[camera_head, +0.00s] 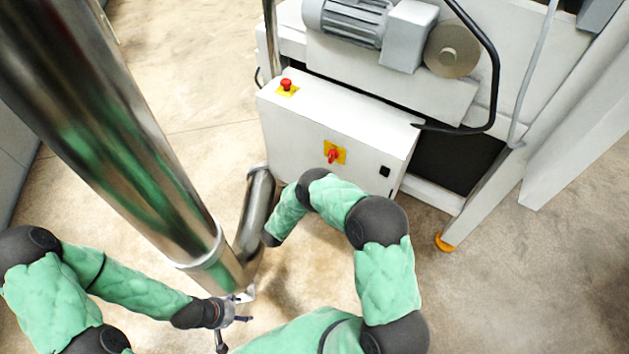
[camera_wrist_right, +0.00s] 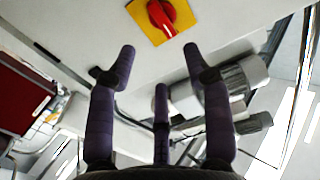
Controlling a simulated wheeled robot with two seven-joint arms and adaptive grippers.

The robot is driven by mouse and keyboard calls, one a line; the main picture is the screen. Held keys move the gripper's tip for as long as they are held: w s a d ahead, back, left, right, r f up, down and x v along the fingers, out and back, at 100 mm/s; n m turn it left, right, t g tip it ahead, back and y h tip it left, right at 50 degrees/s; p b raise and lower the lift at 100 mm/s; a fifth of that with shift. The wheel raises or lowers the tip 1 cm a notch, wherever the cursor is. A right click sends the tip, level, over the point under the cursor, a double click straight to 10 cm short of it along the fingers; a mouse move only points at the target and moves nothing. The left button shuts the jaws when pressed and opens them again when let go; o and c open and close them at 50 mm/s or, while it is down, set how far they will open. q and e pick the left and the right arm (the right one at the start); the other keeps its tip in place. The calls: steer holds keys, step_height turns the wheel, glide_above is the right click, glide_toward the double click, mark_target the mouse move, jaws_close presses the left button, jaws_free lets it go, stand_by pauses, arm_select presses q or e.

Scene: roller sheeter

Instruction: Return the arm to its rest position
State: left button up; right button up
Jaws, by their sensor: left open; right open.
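My left gripper (camera_head: 240,308) is at the lower left of the head view, open and empty, low beside the steel column. My right arm bends over in front of the white control cabinet (camera_head: 300,125); its gripper cannot be made out in the head view. In the right wrist view my right gripper (camera_wrist_right: 160,68) has its dark fingers spread, with nothing between them. A red rotary switch on a yellow plate (camera_head: 334,153) is on the cabinet's front. The switch also shows in the wrist view (camera_wrist_right: 161,17), beyond the fingertips and apart from them.
A red emergency button (camera_head: 286,84) sits on the cabinet's top. A grey motor (camera_head: 350,20) and a black bent handle (camera_head: 492,85) are above and behind it. The machine's leg has an orange foot (camera_head: 444,242). Floor (camera_head: 530,285) is clear at the lower right.

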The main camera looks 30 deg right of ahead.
stand_by(0.8)
steer(key=s+a+f+n+g+y, duration=0.1)
steer(key=s+a+f+n+y, duration=0.4)
steer(key=a+f+y, duration=0.65)
steer(key=s+a+r+n+g+y, duration=0.2)
steer(key=s+a+r+g+y, duration=0.1)
steer(key=s, duration=0.8)
steer(key=s+a+r+n+g+y+p, duration=0.1)
steer(key=s+a+r+n+g+y, duration=0.1)
steer(key=s, duration=0.9)
steer(key=a+r+g+y, duration=0.1)
steer(key=a+g+y, duration=0.1)
steer(key=g, duration=0.1)
steer(key=shift+s+r+y, duration=0.15)
steer(key=shift+r+y, duration=0.05)
steer(key=shift+y, duration=0.15)
